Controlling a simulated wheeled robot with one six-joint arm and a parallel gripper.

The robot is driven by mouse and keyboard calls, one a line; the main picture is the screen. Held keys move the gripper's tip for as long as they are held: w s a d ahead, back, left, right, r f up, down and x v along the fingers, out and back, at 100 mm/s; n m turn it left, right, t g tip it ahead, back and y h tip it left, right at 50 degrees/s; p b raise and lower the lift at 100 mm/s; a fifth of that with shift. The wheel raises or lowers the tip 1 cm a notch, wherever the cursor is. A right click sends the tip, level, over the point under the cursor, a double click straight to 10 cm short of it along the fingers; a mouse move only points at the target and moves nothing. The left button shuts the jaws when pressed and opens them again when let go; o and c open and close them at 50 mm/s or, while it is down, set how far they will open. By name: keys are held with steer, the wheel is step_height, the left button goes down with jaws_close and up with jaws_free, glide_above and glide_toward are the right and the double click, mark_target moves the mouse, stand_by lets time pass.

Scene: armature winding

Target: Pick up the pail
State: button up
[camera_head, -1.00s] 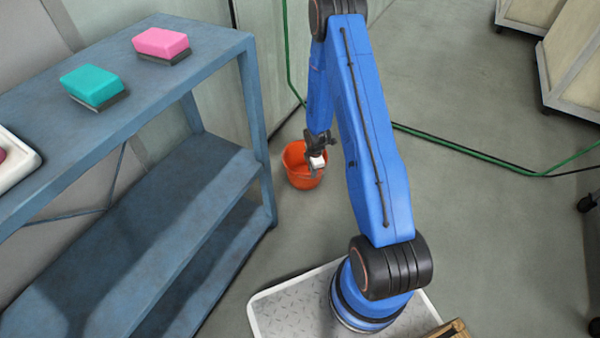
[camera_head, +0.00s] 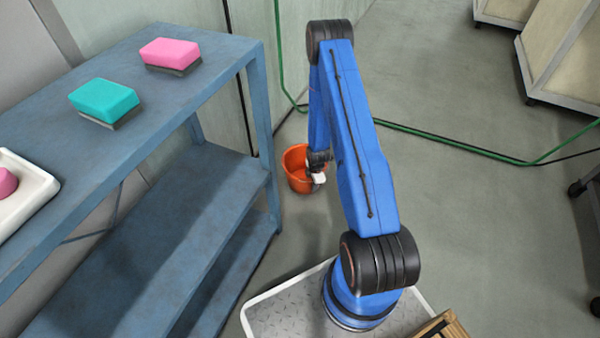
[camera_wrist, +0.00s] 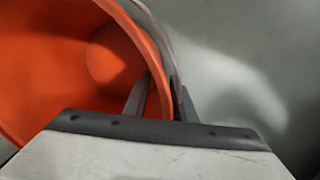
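The orange pail (camera_head: 296,180) stands on the floor just beyond the end of the blue shelf. It looks upright and its mouth faces up. My gripper (camera_head: 318,178) is at the right side of its rim. In the wrist view the pail (camera_wrist: 50,60) fills the upper left, with a thin grey handle (camera_wrist: 165,40) along its rim. My gripper (camera_wrist: 160,78) has one finger inside the pail wall and one outside. The fingers are close together, with the wall between their tips and no clear gap there. The arm hides part of the pail's right side in the head view.
A blue shelf (camera_head: 225,75) stands left of the pail, with a teal sponge (camera_head: 104,98), a pink sponge (camera_head: 170,54) and a white tray (camera_head: 35,190) on top. A green cable (camera_head: 460,150) crosses the floor. Wheeled carts (camera_head: 560,65) stand at the right; the floor between is clear.

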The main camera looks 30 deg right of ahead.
steer(key=shift+f, duration=0.35)
jaws_close()
steer(key=shift+r, duration=0.1)
